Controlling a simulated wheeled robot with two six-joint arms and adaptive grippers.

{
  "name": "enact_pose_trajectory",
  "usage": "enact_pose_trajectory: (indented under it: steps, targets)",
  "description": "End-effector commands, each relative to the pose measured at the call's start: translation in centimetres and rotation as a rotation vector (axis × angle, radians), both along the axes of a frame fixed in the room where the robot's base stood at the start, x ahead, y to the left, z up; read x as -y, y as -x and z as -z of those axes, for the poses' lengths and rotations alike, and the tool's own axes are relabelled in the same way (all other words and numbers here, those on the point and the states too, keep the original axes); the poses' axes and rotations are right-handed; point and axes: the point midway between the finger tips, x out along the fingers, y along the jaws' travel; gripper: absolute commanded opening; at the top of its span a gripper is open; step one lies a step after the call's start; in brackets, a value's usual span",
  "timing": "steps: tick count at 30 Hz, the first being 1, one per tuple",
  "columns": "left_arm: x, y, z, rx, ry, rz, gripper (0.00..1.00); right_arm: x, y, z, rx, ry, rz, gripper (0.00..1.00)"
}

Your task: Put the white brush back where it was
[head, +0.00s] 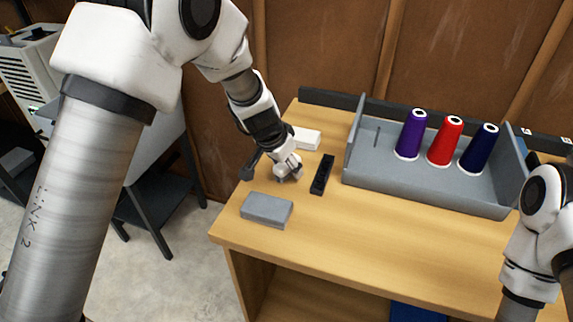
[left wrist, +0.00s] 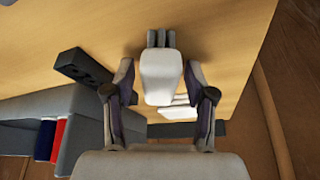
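The white brush (left wrist: 161,76), with grey bristles at one end, lies between the two fingers of my left gripper (left wrist: 160,72) in the left wrist view. A gap shows on each side of the brush, so the gripper looks open around it. In the head view the left gripper (head: 272,170) is low over the left part of the table, with the brush (head: 287,163) partly hidden at its fingers. I cannot tell whether the brush touches the table. My right arm shows at the right edge of the head view; its gripper is out of view.
A white block (head: 307,138) lies behind the gripper, a black slotted holder (head: 322,174) right of it, and a grey block (head: 267,210) in front. A grey tray (head: 425,190) holds purple, red and navy thread cones. The wooden table's (head: 400,238) front strip is clear.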

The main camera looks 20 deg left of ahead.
Motion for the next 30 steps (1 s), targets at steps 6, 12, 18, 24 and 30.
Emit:
enact_pose_trajectory:
  steps: [6,12,18,24,30]
  targets:
    - [0.0,0.0,0.0,0.000,0.000,0.000,0.57,0.0,0.0,0.0,0.000,0.000,0.000,0.31]
    - [-0.2,0.4,-1.7,0.002,0.000,0.001,0.57,0.0,0.0,-0.8,0.001,0.000,0.000,0.31]
    - [-1.0,2.1,-6.7,0.005,0.001,0.001,0.57,0.0,0.0,-1.5,0.000,0.000,0.000,0.31]
    - [-1.7,3.7,-10.5,0.002,0.001,-0.001,0.57,0.0,0.0,-2.1,0.000,0.000,0.000,0.31]
    - [-1.9,4.2,-11.5,0.000,0.000,-0.001,0.57,0.0,0.0,-2.1,0.001,0.000,0.000,0.31]
